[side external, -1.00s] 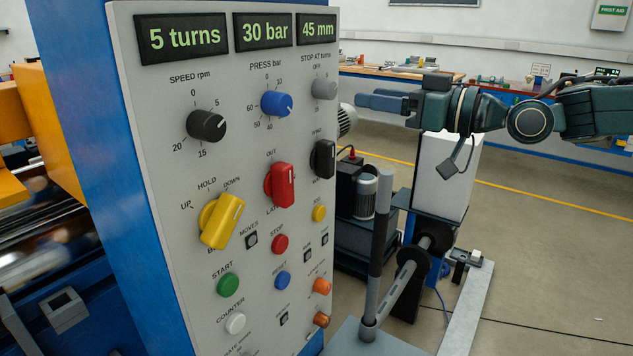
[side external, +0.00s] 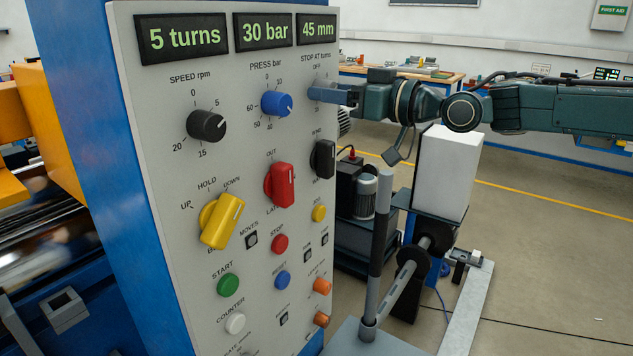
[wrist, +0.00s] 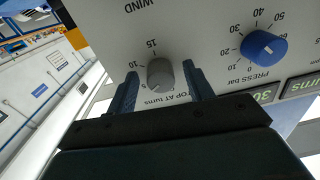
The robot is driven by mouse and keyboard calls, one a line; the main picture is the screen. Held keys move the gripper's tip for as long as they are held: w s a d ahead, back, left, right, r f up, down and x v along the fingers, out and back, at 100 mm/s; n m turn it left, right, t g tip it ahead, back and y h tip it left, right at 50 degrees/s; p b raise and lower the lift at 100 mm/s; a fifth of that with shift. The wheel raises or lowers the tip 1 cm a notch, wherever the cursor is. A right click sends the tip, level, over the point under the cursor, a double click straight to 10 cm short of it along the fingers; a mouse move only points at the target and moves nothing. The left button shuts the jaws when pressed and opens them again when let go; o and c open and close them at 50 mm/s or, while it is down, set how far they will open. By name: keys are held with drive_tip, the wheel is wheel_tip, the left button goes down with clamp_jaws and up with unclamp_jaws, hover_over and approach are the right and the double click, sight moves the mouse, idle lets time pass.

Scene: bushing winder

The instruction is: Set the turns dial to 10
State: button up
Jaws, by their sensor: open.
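The turns dial is a grey round knob (wrist: 160,74), labelled STOP AT turns, near the top right of the panel. In the wrist view it sits between the two fingers of my gripper (wrist: 161,75), with 15 and 5 readable on its scale; its exact pointer setting is hard to read. My gripper is open, one finger on each side of the knob, and I cannot tell whether either touches. In the side view my gripper (side external: 325,93) is at the panel and covers the knob. The display (side external: 180,38) reads 5 turns.
The blue press knob (side external: 276,104) is close to the left, and a black knob (side external: 323,159) is just below. Red (side external: 280,185) and yellow (side external: 221,221) handles are lower on the panel. Displays for 30 bar (side external: 265,32) and 45 mm (side external: 317,29) are above.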

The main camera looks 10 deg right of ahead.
drive_tip(key=c, duration=1)
drive_tip(key=shift+m, duration=0.3)
drive_tip(key=m, duration=1.1)
drive_tip(key=shift+r+t, duration=0.1)
drive_tip(key=shift+t, duration=0.2)
drive_tip(key=shift+m, duration=0.3)
drive_tip(key=o, duration=1)
